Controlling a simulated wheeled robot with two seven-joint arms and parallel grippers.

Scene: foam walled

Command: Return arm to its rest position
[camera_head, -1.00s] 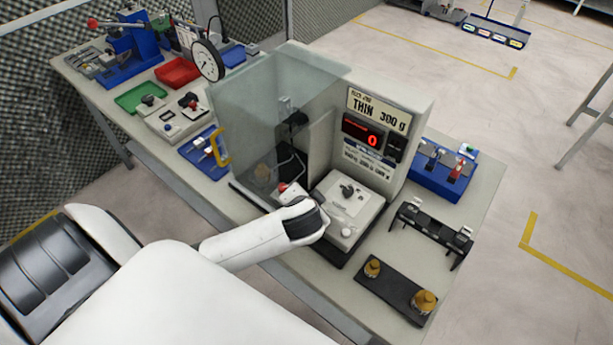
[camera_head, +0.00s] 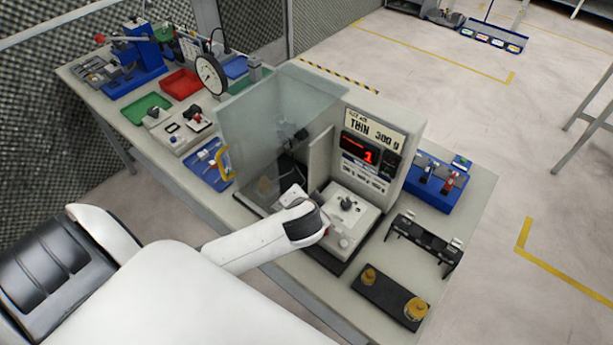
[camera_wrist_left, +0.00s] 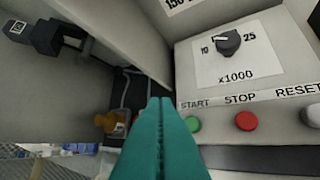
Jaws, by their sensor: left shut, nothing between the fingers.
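My left arm comes in from the left in the head view, and its wrist (camera_head: 305,222) is at the front of the tester. The tester (camera_head: 372,155) has a sign reading THIN 300 g, a red display showing 1, and a clear shield on its left. In the left wrist view the teal fingers of my left gripper (camera_wrist_left: 160,104) are pressed together with nothing between them. They point at the panel near the green START button (camera_wrist_left: 193,124), left of the red STOP button (camera_wrist_left: 246,120). Whether they touch the panel is unclear. My right gripper is not seen.
The clear shield (camera_head: 270,140) stands close left of my wrist. A black rack (camera_head: 425,243) and a black tray (camera_head: 385,297) with brass weights are to the right. A brass-coloured piece (camera_wrist_left: 108,122) shows left of the fingers. The floor at right is open.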

